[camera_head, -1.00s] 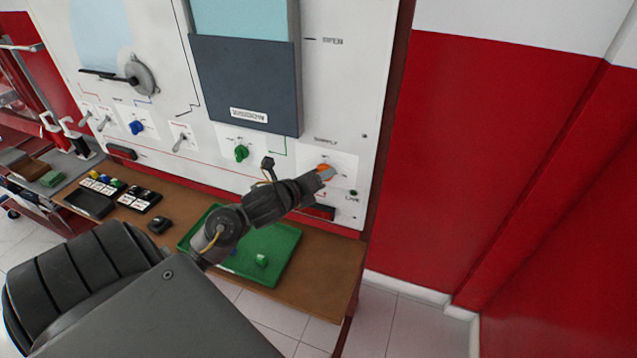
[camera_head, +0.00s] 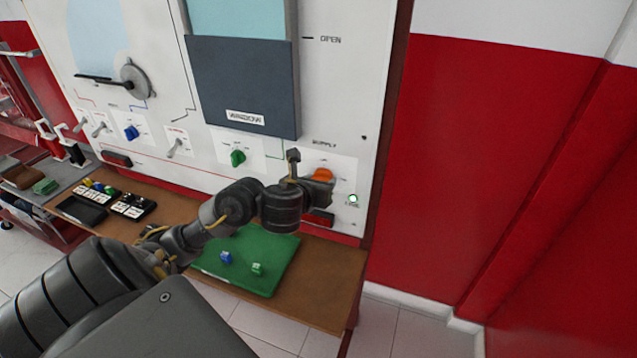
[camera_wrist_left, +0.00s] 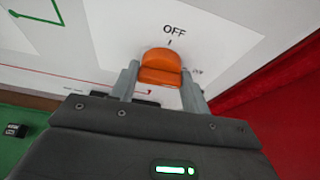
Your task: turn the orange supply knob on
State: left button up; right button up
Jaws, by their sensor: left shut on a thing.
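The orange supply knob (camera_head: 321,173) sits low on the right side of the white panel, under the SUPPLY label. My left gripper (camera_head: 318,181) is at the knob and partly covers it. In the left wrist view the orange knob (camera_wrist_left: 160,66) stands between the two grey fingers of my left gripper (camera_wrist_left: 160,78), which is shut on it. The word OFF (camera_wrist_left: 174,30) is printed beyond the knob, with a short tick between. A small lamp (camera_head: 352,198) right of and below the knob looks bright white with a green rim. My right gripper is out of view.
A green knob (camera_head: 238,158) and a toggle switch (camera_head: 176,148) lie left on the panel. Below, a green tray (camera_head: 270,270) with small blue and green pieces sits on the brown bench (camera_head: 334,285). A red wall (camera_head: 470,170) stands to the right.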

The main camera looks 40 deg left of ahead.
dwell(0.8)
pick_arm(q)
jog(key=o, duration=1)
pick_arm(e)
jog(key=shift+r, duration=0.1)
